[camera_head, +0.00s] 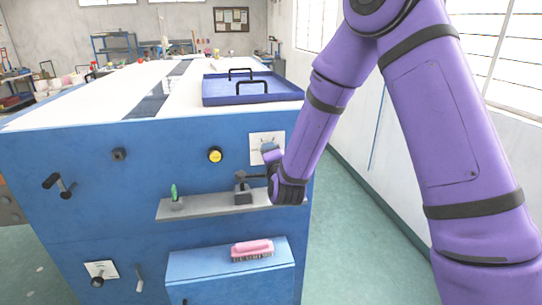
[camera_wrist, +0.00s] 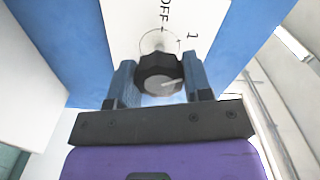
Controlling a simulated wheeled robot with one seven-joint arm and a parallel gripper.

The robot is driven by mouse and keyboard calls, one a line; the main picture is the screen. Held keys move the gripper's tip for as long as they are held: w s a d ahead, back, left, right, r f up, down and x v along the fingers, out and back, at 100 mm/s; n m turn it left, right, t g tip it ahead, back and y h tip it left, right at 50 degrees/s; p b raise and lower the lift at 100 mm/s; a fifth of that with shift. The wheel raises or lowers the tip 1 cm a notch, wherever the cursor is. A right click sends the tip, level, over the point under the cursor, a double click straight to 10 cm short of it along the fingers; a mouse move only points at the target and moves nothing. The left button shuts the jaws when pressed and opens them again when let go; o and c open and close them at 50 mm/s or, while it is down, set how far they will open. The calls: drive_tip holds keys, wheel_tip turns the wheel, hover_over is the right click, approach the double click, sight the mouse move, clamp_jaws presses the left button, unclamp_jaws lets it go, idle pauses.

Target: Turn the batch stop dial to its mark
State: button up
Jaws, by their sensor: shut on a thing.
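The white plate also shows in the head view (camera_head: 258,139) on the upper right of the blue cabinet front. My gripper (camera_wrist: 160,78) has one finger on each side of the knob and is shut on it. In the head view my gripper (camera_head: 268,154) covers most of the dial.
A grey shelf (camera_head: 215,206) below the dial carries a green-topped item (camera_head: 174,193) and a dark block (camera_head: 242,192). A pink brush (camera_head: 252,249) lies on a lower blue box. A yellow-faced button (camera_head: 215,155) is left of the plate. A blue tray (camera_head: 252,99) sits on top.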

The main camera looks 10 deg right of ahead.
idle(0.3)
drive_tip(key=shift+f, duration=0.1)
drive_tip(key=o, duration=0.9)
drive_tip(key=shift+s, duration=0.1)
drive_tip(key=s, duration=1)
drive_tip(key=shift+s+a, duration=0.15)
drive_tip(key=shift+s, duration=0.1)
